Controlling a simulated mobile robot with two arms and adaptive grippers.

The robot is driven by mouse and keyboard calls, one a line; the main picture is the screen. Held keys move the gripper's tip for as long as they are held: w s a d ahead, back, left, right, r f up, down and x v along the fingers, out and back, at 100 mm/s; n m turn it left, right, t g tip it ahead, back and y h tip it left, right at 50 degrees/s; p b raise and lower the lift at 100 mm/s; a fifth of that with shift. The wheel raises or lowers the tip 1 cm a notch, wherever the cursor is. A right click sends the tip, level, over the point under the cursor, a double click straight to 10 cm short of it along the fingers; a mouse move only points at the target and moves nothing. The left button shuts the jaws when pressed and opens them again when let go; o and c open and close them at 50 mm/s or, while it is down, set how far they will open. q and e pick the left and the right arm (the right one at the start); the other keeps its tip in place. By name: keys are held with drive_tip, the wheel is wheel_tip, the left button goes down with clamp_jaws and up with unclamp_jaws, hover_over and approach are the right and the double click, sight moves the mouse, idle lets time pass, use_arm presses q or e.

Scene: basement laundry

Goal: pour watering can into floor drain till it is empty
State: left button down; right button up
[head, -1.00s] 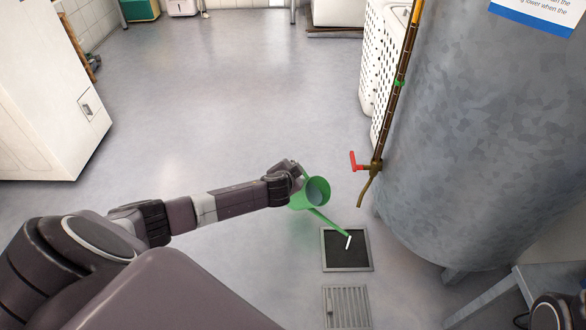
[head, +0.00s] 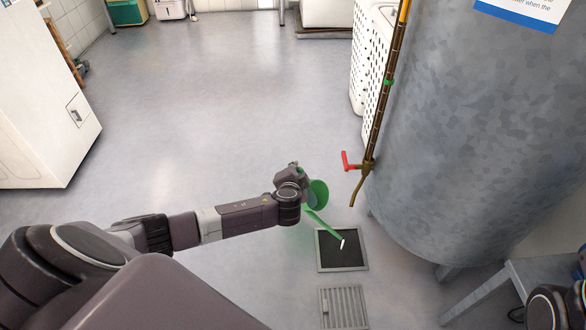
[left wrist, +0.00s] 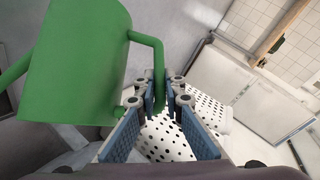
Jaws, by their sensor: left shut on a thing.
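The green watering can (head: 318,194) is held above the floor, tilted, with its spout slanting down to the right. The spout's end, with a small white piece, shows over the dark open floor drain (head: 328,262). I cannot tell whether the white is water or the tip. My left gripper (head: 298,178) is at the can's upper left, partly hiding it. In the left wrist view the can (left wrist: 75,65) is at the left, and the gripper (left wrist: 166,98) is shut around its handle (left wrist: 158,65). The water inside is hidden. My right gripper is out of view.
A slotted metal grate (head: 344,306) lies just in front of the drain.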

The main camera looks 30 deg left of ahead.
use_arm(q)
drive_tip(key=shift+m+t+y, duration=0.5)
drive_tip(key=shift+m+y, duration=0.2)
drive_tip(key=shift+y, duration=0.2)
drive_tip(key=shift+s+d+r+p, duration=0.15)
drive_tip(key=shift+d+r, duration=0.45)
drive_tip(key=shift+d, duration=0.25)
drive_tip(key=shift+s+d+r+p, duration=0.15)
drive_tip(key=shift+d+r, duration=0.4)
drive_tip(key=shift+d, duration=0.25)
drive_tip(key=shift+s+d+r+p, duration=0.15)
drive_tip(key=shift+d+r, duration=0.45)
drive_tip(key=shift+d, duration=0.25)
